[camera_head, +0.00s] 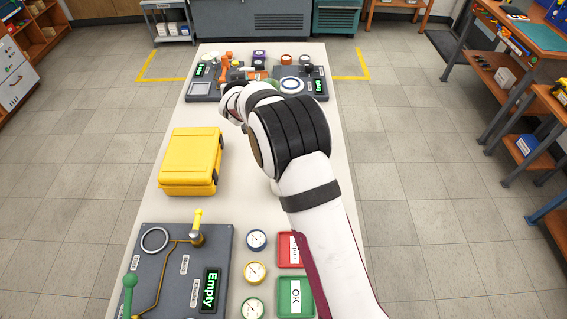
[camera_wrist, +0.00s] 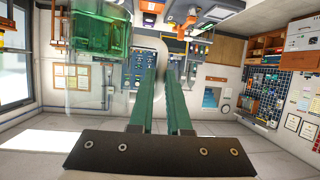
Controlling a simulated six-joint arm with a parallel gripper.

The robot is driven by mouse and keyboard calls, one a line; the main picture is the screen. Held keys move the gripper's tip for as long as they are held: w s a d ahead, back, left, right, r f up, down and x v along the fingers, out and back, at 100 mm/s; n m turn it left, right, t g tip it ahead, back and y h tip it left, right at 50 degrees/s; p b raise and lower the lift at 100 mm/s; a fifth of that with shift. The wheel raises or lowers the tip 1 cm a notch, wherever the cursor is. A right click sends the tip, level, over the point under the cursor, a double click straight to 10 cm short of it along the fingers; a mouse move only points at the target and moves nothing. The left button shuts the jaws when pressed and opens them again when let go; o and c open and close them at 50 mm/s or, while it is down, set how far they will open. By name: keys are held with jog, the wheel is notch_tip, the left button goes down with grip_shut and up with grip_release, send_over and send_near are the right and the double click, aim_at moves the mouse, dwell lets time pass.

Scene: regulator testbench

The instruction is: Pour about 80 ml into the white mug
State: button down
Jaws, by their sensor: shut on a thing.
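My gripper (camera_wrist: 178,68) shows in the wrist view as two long green fingers, close together. It is shut on a clear vessel with green contents (camera_wrist: 98,35), which fills the upper left of that view; where the fingers meet it is hard to make out. In the head view my white arm reaches over the table, and the fingers and the vessel cannot be made out there. I cannot make out the white mug in either view; a pale edge shows beside my arm at mid-table, mostly covered by it.
On the table (camera_head: 145,212) are a yellow case (camera_head: 190,160), a front panel (camera_head: 180,265) reading Empty, several gauges (camera_head: 255,271), a red tray (camera_head: 284,252) and a green OK tray (camera_head: 283,301). A cluttered panel (camera_head: 202,91) stands at the far end. Bare tabletop surrounds the case.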

jog(key=s+a+f+m+h, duration=0.2)
jog(key=s, duration=0.2)
jog(key=s+a+f+m+g+h, duration=0.1)
jog(key=s+a+f+m+h, duration=0.1)
jog(key=s, duration=0.3)
jog(key=s+a+f+m+h, duration=0.2)
jog(key=s+a+f+h, duration=0.1)
jog(key=s+a+f, duration=0.1)
jog(key=shift+s+h, duration=0.2)
jog(key=shift+h, duration=0.1)
jog(key=shift+d+m+g, duration=0.1)
jog(key=shift+m+g, duration=0.3)
jog(key=shift+m, duration=0.1)
jog(key=s+d+r+m+y+b, duration=0.1)
jog(key=d+r+m+y+b, duration=0.2)
jog(key=d+r+m+y, duration=0.2)
jog(key=d+m+y, duration=0.1)
jog(key=d, duration=0.2)
jog(key=shift+d+r+m+y, duration=0.2)
jog(key=shift+d+m+y, duration=0.1)
jog(key=shift+m, duration=0.1)
